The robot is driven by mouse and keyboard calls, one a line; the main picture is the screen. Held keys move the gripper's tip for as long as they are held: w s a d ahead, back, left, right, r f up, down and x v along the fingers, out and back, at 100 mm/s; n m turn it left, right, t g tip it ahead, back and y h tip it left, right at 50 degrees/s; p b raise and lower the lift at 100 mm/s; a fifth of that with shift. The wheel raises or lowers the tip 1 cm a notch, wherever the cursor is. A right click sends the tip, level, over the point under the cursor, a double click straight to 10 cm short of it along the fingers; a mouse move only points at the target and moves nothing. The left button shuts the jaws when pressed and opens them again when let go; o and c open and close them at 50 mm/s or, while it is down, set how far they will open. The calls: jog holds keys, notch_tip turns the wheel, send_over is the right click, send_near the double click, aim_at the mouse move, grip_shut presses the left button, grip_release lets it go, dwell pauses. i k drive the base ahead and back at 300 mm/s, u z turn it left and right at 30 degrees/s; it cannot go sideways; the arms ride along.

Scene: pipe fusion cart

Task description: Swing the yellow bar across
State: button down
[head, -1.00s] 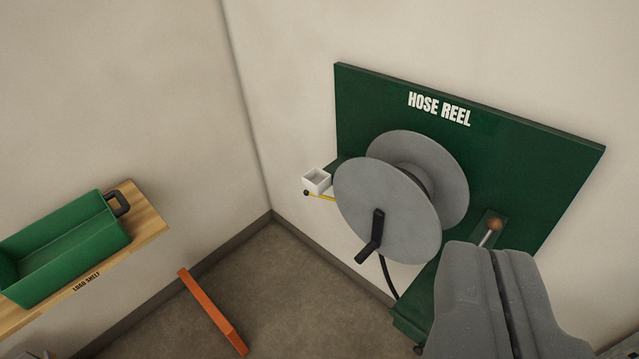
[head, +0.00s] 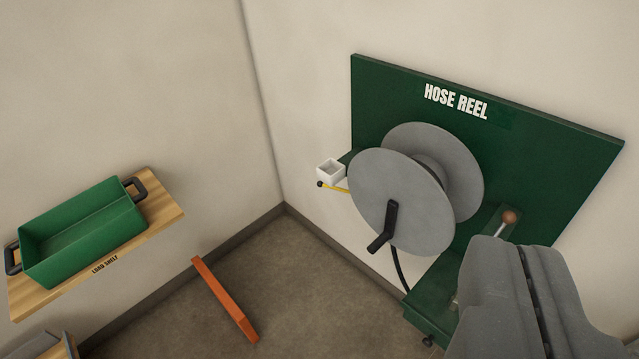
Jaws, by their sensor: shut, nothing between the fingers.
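A thin yellow bar (head: 336,187) with a dark round knob at its left end shows beside the hose reel (head: 400,203). It sits just below a small white box, and its right end is hidden behind the reel's grey disc. My gripper (head: 508,250) is in the lower right of the view, its two grey fingers together with nothing between them. It is well to the right of the yellow bar and apart from it, in front of the lower right part of the green panel.
The green panel (head: 560,165) carries the reel, its black crank (head: 385,228), and a lever with a brown knob (head: 509,217). A white box (head: 331,170) is left of the reel. A green tray (head: 80,232) sits on the load shelf (head: 160,208). An orange bar (head: 225,300) stands out over open floor.

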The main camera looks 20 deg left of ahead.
aim_at(321, 185)
jog(key=k, duration=0.6)
jog(key=u, duration=0.35)
jog(key=i, duration=0.55)
jog(key=u, duration=0.65)
jog(key=i, duration=1.55)
jog(key=z, duration=0.65)
jog(key=i, duration=0.8)
jog(key=z, duration=0.6)
